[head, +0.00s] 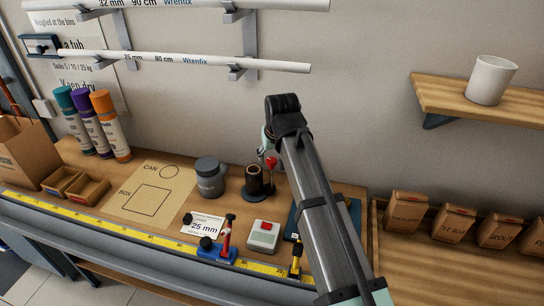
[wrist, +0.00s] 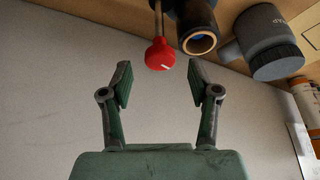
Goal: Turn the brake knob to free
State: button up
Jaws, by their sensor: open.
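The brake knob (wrist: 160,54) is red and round with a short white mark, on the end of a thin metal rod. In the wrist view it sits between the tips of my gripper (wrist: 159,72), near their ends. The jaws are open, with a gap on both sides of the knob. In the head view the red knob (head: 271,162) shows just left of my forearm, beside a dark upright tube on a round black base (head: 257,194). My arm hides most of the gripper there. No "free" label is readable near the knob.
A grey lidded jar (head: 209,177) stands left of the tube. A grey box with a red button (head: 263,236), a blue-based red tool (head: 217,248) and a "25 mm" card (head: 203,225) lie in front. White pipes (head: 180,60) hang on the wall above. A shelf (head: 490,100) holds a cup.

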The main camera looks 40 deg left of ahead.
jog(key=shift+x, duration=1.2)
jog(key=shift+c, duration=0.3)
jog(key=c, duration=1.1)
